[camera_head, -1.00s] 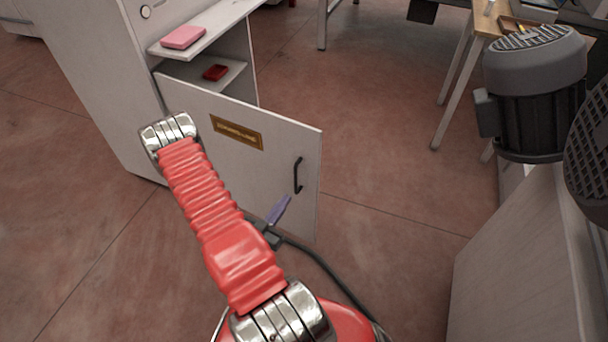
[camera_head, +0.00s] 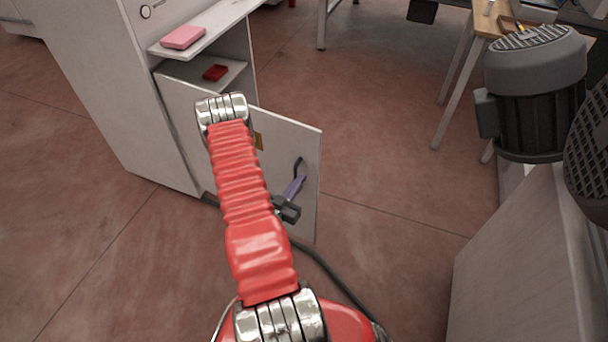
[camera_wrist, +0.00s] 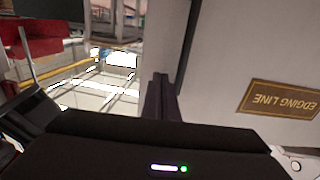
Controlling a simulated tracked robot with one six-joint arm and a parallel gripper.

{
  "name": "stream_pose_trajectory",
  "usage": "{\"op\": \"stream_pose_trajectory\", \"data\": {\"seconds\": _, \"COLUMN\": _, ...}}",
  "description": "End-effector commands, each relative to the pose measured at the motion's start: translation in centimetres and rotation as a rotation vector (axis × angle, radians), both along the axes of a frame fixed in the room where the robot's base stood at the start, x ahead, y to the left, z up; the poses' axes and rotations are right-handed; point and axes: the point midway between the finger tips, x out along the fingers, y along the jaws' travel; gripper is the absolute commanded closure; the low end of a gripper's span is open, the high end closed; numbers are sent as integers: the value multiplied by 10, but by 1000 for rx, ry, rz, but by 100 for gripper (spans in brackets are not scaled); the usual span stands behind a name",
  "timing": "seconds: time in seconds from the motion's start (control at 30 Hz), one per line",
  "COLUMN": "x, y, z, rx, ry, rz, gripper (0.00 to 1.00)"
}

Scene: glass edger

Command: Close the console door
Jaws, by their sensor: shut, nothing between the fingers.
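The console door (camera_head: 285,139) is a pale panel standing wide open from the console (camera_head: 95,75). Its black bar handle (camera_head: 299,164) is near the free edge. The wrist view shows the door face (camera_wrist: 235,50), the dark handle bar (camera_wrist: 187,45) and an upside-down "EDGING LINE" plate (camera_wrist: 280,98). My gripper (camera_head: 297,186) has purple fingers shut with nothing between them. They overlap the handle's lower end in the head view and lie just left of the bar in the wrist view. I cannot tell whether they touch handle or door. My red arm hides part of the door.
A pink block (camera_head: 184,37) and a red tray (camera_head: 215,72) lie on the console's shelves. A dark motor (camera_head: 535,100) stands at the right above a pale cabinet (camera_head: 520,270). A wooden table (camera_head: 486,22) is at the back right. Floor beyond the door is clear.

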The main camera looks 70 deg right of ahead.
Motion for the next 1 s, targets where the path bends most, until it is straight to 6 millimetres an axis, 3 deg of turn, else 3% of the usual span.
{"op": "stream_pose_trajectory", "data": {"seconds": 0.3, "x": -7, "y": -34, "z": 0, "rx": -1, "ry": -1, "rz": -1, "gripper": 100}}
{"op": "stream_pose_trajectory", "data": {"seconds": 0.83, "x": -8, "y": -38, "z": 0, "rx": 0, "ry": 0, "rz": 2, "gripper": 100}}
{"op": "stream_pose_trajectory", "data": {"seconds": 1.0, "x": -8, "y": -48, "z": 1, "rx": -2, "ry": -1, "rz": 7, "gripper": 100}}
